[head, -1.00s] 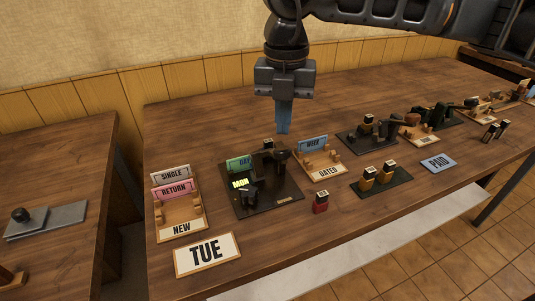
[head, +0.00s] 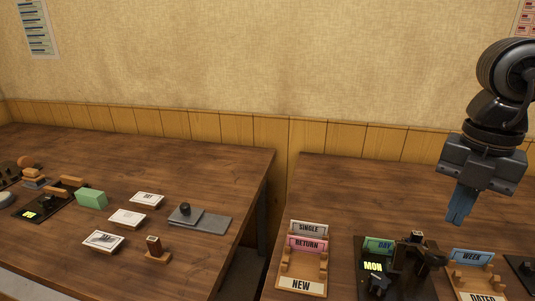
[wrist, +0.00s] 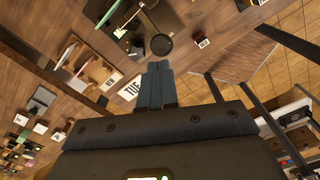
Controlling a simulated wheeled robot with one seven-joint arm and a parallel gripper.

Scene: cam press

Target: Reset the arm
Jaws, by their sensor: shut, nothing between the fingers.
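My gripper (head: 461,204) hangs at the right of the head view, above the right-hand table. Its blue fingers are together and empty. They also show in the wrist view (wrist: 156,75), pointing down over the table. Below it stands a black press (head: 398,272) with a green DAY card (head: 379,245) and a lit MON display (head: 373,267). My gripper is above and apart from it. The wrist view shows the press with a round dark knob (wrist: 162,43) just beyond my fingertips.
A wooden NEW rack (head: 301,285) holds SINGLE and RETURN cards. A DATED rack (head: 484,297) with a blue WEEK card stands on the right. The left table (head: 235,178) bears stamps, cards and a grey plate (head: 201,219). A gap separates the tables.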

